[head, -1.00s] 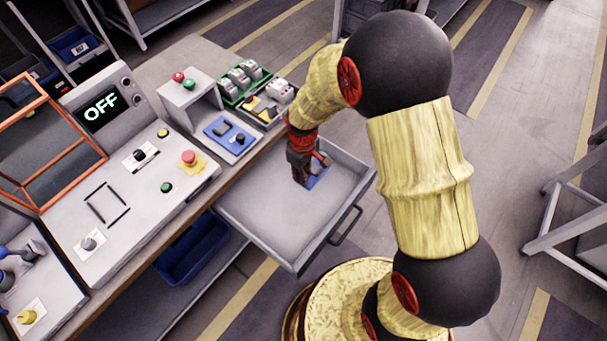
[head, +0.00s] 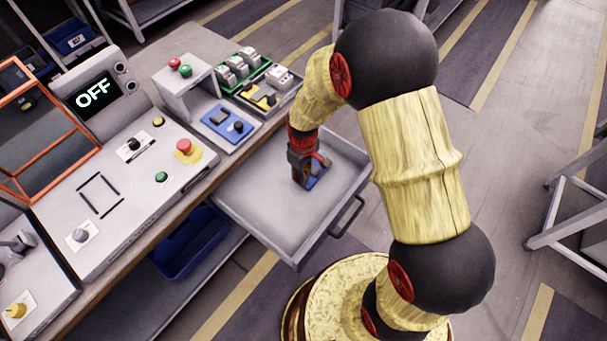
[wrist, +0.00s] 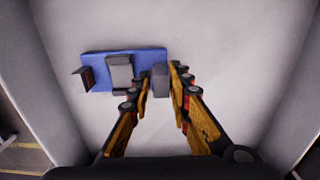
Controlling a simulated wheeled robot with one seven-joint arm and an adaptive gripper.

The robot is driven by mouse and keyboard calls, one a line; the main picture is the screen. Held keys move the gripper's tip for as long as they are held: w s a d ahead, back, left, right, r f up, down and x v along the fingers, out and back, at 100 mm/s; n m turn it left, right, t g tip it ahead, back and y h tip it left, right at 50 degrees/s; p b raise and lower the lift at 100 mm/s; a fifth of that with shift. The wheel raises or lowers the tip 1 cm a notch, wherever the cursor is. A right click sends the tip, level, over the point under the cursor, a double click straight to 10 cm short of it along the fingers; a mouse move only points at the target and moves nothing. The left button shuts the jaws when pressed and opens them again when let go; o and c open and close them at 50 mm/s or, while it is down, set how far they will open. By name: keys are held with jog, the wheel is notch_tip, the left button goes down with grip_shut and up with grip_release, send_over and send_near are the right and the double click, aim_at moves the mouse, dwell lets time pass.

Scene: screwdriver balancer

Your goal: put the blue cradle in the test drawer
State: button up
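The blue cradle (head: 316,178) is inside the pulled-out drawer (head: 248,205), near its far side. In the wrist view the cradle (wrist: 98,77) is a flat blue plate with a grey block, a dark upright piece at its left end and a grey post at its right end. In the head view my gripper (head: 302,182) points down into the drawer and covers part of the cradle. The cradle looks at or very near the drawer floor; any small gap is hidden.
The workbench left of the drawer holds a control panel (head: 130,190) with an OFF display (head: 94,92), a blue fixture (head: 222,122) and a green-edged rack (head: 242,74). A blue bin (head: 190,245) sits below. Much of the drawer floor is bare.

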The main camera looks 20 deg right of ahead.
jog(key=o, duration=0.3)
jog(key=shift+o, duration=0.2)
notch_tip(320, 180, up, 12)
dwell(0.6)
dwell(0.4)
